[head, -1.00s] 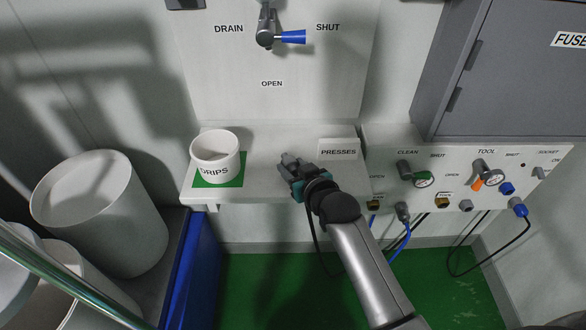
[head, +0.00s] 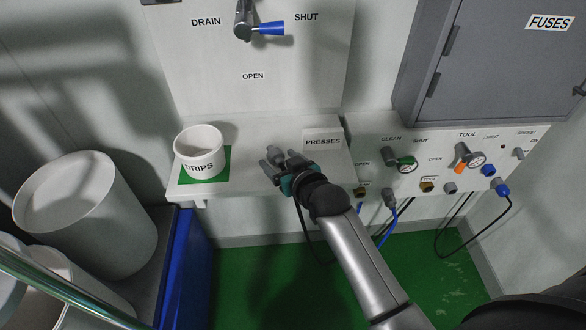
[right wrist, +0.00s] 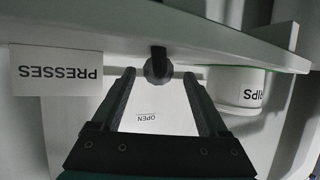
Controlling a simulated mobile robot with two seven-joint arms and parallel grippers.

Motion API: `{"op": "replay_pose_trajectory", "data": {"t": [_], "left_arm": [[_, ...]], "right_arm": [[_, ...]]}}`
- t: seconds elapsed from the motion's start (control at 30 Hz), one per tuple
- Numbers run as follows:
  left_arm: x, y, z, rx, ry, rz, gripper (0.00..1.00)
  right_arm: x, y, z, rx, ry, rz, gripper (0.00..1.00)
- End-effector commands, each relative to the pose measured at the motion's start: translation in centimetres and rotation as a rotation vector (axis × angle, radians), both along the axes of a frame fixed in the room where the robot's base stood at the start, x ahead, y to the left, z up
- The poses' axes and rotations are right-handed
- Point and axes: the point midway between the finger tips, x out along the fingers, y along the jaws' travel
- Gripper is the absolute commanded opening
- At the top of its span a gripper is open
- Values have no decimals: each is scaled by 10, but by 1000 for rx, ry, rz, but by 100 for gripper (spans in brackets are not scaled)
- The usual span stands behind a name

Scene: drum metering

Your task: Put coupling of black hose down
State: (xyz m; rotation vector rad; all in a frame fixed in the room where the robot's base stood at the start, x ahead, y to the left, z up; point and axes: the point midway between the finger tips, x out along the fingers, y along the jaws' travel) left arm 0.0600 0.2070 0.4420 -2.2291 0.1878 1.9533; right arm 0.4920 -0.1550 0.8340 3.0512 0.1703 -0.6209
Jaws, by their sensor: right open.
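My right gripper (head: 272,160) is low over the white shelf (head: 240,187), between the DRIPS cup (head: 200,155) and the PRESSES block (head: 323,142). In the right wrist view its two fingers (right wrist: 165,78) stand apart. The dark grey, round coupling (right wrist: 157,68) shows between the fingertips, with a dark piece behind it. It appears to be at the shelf, but I cannot tell whether it rests fully on it. The black hose (head: 303,228) hangs down from beside the gripper past the shelf's front edge. My left gripper is not in view.
The cup stands on a green square (head: 221,172). A panel with CLEAN and TOOL valves (head: 464,155) is to the right, with hoses below. A grey fuse cabinet (head: 490,70) hangs above it. White drums (head: 80,215) stand at left. The drain valve (head: 245,22) is on the wall.

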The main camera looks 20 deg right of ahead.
Motion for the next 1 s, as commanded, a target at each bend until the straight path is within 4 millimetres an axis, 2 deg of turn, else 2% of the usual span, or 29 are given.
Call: {"op": "replay_pose_trajectory", "data": {"t": [0.3,0.5,0.7,1.0], "left_arm": [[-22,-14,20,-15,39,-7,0],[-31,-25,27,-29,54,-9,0],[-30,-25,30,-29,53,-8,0],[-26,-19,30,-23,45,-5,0]], "right_arm": [[-54,-6,25,-1,2,0,77],[-81,-9,36,-1,1,0,77],[-95,-11,42,-1,-1,0,77],[-98,-11,43,-1,-2,0,77]]}}
